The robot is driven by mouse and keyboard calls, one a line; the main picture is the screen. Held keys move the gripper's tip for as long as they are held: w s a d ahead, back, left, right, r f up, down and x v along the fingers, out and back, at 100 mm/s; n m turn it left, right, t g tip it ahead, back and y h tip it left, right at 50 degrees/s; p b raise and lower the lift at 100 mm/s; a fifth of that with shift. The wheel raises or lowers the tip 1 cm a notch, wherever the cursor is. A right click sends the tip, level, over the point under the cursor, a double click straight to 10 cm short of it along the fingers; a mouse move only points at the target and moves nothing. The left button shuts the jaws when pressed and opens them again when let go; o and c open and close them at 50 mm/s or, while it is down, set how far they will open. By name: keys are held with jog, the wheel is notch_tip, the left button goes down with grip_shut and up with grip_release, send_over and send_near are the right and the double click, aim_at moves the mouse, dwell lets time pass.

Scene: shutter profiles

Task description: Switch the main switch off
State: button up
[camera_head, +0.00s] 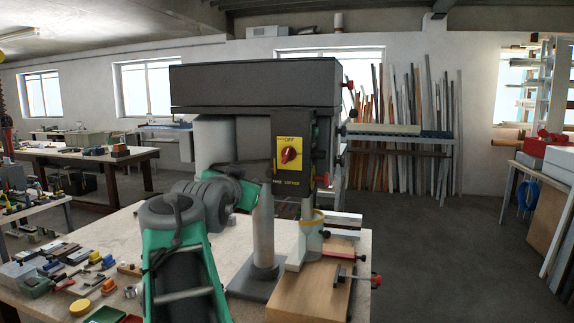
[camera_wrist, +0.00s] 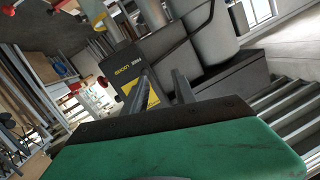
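The main switch (camera_head: 289,155) is a red rotary knob on a yellow plate (camera_head: 292,146), on the front of the dark grey drill press head (camera_head: 255,85). My gripper shows in the wrist view (camera_wrist: 164,80) with two grey fingers apart and nothing seen between them. In the head view its green body is left of and a little below the switch, close to the machine. The wrist view shows the machine's dark face tilted, with a yellow patch (camera_wrist: 154,97) behind the fingers. I cannot make out the red knob there.
The press column (camera_head: 264,225) stands on a workbench (camera_head: 225,225). A wooden block with clamps (camera_head: 320,285) is at right. Small tools and boxes (camera_head: 70,265) cover the bench's left side. Red-tipped levers (camera_head: 350,85) stick out from the machine's right side. The floor at right is clear.

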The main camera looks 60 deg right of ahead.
aim_at(287, 152)
jog(key=s+d+r+m+g+h, duration=0.2)
jog(key=s+d+r+m+g, duration=0.15)
jog(key=s+r, duration=0.2)
jog(key=shift+n+t, duration=0.35)
jog(key=shift+t, duration=0.1)
jog(key=d+p, duration=0.1)
jog(key=d, duration=0.1)
jog(key=d+p, duration=0.1)
jog(key=d, duration=0.1)
jog(key=d+p, duration=0.1)
jog(key=d, duration=0.2)
jog(key=shift+w+f, duration=0.1)
jog(key=shift+f, duration=0.15)
jog(key=shift+w+d+f, duration=0.1)
jog(key=shift+d, duration=0.35)
grip_shut()
